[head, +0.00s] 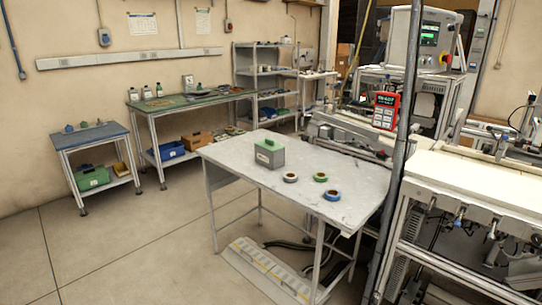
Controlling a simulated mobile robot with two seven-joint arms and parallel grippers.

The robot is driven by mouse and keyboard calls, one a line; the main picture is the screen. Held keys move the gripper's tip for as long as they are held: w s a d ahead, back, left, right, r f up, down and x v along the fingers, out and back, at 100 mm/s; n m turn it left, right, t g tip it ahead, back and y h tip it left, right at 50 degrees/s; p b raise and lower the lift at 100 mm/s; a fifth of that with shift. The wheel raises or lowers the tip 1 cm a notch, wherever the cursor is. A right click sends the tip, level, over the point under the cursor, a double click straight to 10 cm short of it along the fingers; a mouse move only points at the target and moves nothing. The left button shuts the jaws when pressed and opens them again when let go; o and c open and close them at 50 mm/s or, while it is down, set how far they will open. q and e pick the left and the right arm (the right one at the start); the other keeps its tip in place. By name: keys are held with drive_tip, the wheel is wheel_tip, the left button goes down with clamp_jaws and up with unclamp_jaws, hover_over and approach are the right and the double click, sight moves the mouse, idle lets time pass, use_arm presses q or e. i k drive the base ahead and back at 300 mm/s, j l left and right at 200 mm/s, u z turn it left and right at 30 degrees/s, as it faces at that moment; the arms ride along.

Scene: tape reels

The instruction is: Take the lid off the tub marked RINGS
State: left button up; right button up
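A small grey-green tub (270,158) stands upright on the grey-white table in the head view, toward the table's back left. Its green lid (268,145) is on top, with what looks like a raised handle. A pale label shows on its front, but the writing is too small to read. Neither my left nor my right gripper is in view.
Three tape reels lie on the table (240,150): a brownish one (290,178), a green one (320,177) and a blue one (332,195). The table's left and front parts are clear. A grey post (397,160) rises by its right edge, before machinery.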

sight(273, 160)
drive_tip(key=i+j+z, duration=0.25)
drive_tip(key=i+j, duration=0.35)
drive_tip(key=i, duration=0.15)
drive_tip(key=i+j+z, duration=0.3)
drive_tip(key=i+j, duration=0.4)
drive_tip(key=j, duration=0.1)
